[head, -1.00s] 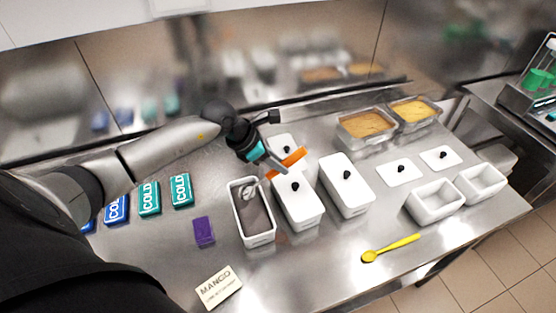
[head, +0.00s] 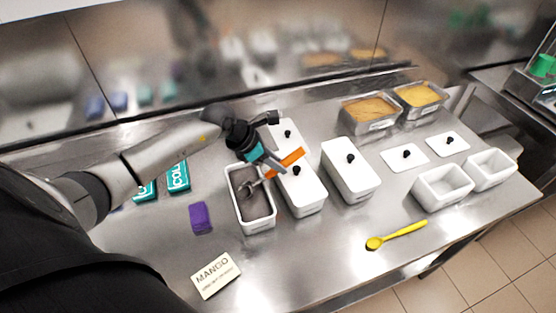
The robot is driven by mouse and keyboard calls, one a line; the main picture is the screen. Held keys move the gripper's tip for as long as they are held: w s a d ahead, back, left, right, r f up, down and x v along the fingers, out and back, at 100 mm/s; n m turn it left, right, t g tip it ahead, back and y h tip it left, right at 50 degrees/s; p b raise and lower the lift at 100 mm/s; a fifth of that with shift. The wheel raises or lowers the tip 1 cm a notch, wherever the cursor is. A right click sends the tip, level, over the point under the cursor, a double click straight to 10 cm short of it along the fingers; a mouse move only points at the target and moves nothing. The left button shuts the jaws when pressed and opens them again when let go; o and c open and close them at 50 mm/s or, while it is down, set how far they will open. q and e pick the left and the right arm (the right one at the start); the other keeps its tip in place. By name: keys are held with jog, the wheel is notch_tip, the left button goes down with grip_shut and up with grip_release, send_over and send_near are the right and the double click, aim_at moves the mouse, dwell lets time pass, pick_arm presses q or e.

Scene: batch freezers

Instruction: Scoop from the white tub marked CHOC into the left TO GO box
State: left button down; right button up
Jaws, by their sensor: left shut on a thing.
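An open white tub (head: 262,222) with brown contents (head: 256,205) stands mid-table; no CHOC mark is readable. My left gripper (head: 272,163) is shut on the orange handle of a scoop (head: 291,157), above the tub's back right side. The metal scoop head (head: 249,188) is at the brown contents inside the tub; whether it holds any I cannot tell. Two empty white open boxes are at the right, the left one (head: 442,190) and the right one (head: 491,171); no TO GO lettering is readable. My right gripper is not in view.
Lidded white tubs (head: 350,172) stand right of the open tub. A yellow spoon (head: 398,235), purple block (head: 201,218) and MANGO card (head: 216,277) lie at the front.

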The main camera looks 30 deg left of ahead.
aim_at(289, 157)
pick_arm(q)
jog(key=shift+w+d+g+y+p, duration=0.1)
jog(key=shift+w+g+y+p, duration=0.15)
jog(key=shift+g+y+p, duration=0.2)
jog(key=shift+r+p, duration=1.25)
jog(key=shift+r, duration=0.6)
jog(key=shift+w+d+r+g+y+p, duration=0.1)
jog(key=shift+w+d+g+y+p, duration=0.25)
jog(key=shift+g, duration=0.2)
jog(key=shift+w+d+g+y, duration=0.3)
jog(key=shift+g+y, duration=0.1)
jog(key=shift+g, duration=0.1)
jog(key=shift+w+d+g+y, duration=0.1)
jog(key=shift+w+g+y, duration=0.1)
jog(key=shift+g+y, duration=0.3)
